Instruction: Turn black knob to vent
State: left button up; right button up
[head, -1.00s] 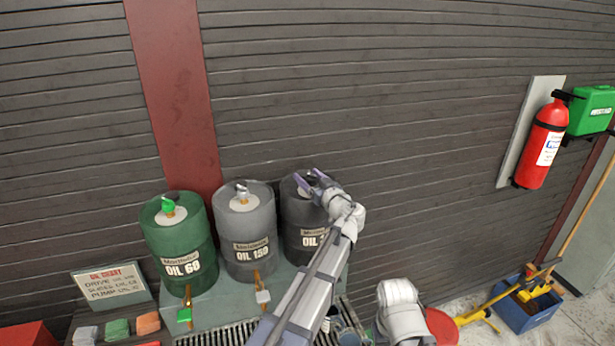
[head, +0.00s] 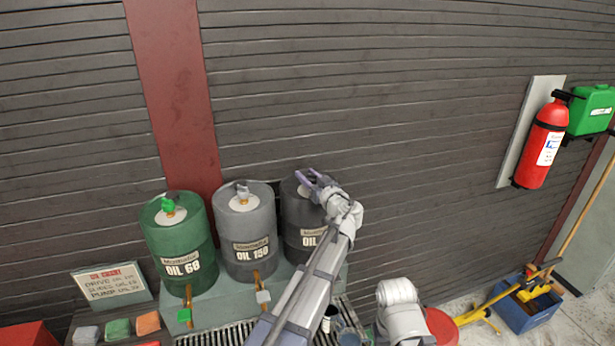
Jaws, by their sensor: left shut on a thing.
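The black drum (head: 296,238), labelled OIL with its number hidden, stands at the right end of a row of three. My left gripper (head: 306,177) is over its top, shut on the black knob. The knob itself is hidden behind the fingers, so its setting cannot be read. My left forearm covers the right side of the drum and part of its label. My right gripper is out of view.
A green OIL 68 drum (head: 180,245) with a green knob (head: 168,204) and a grey OIL 150 drum (head: 243,232) with a grey knob (head: 242,191) stand to the left. An oil chart sign (head: 110,284) stands at lower left. The slatted wall is close behind.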

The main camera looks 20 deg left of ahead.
pick_arm(q)
grip_shut()
